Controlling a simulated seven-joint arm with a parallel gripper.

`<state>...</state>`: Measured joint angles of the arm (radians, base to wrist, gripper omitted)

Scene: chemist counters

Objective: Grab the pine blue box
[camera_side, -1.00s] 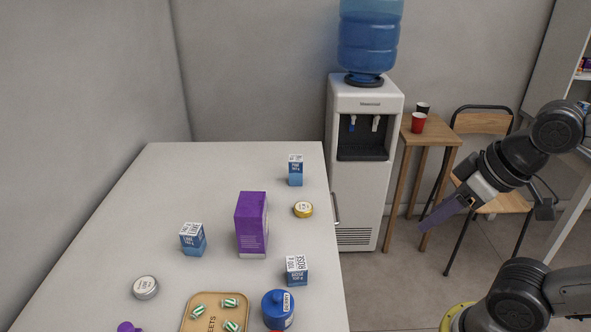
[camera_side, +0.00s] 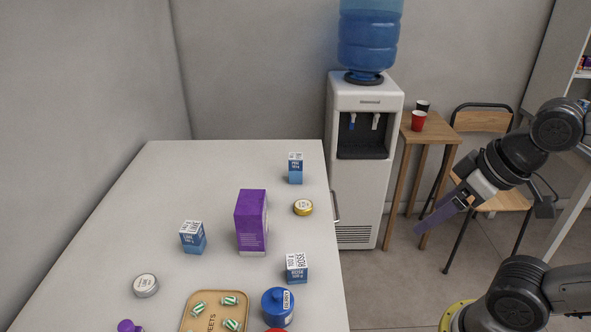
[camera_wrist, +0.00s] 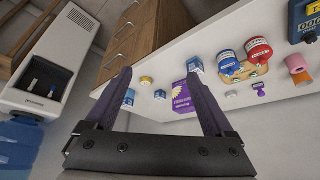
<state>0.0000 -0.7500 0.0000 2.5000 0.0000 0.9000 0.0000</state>
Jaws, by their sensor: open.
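The pine blue box (camera_side: 295,168), a small blue carton with a white top, stands upright at the far right of the white table. Its small label seems to read pine. In the wrist view the small blue box (camera_wrist: 129,97) by the left finger looks like the same one, partly covered by it. My gripper (camera_side: 424,227) hangs off the table's right side, in front of the chair, well apart from the box. In the wrist view my gripper (camera_wrist: 158,74) has its two dark purple fingers spread, with nothing between them in grasp.
A similar rose box (camera_side: 297,268) and another blue box (camera_side: 193,237) stand nearer. A tall purple box (camera_side: 252,222), a yellow tin (camera_side: 303,208), a blue jar (camera_side: 278,307) and a sweets tray (camera_side: 240,297) share the table. A water cooler (camera_side: 365,190) stands beyond the right edge.

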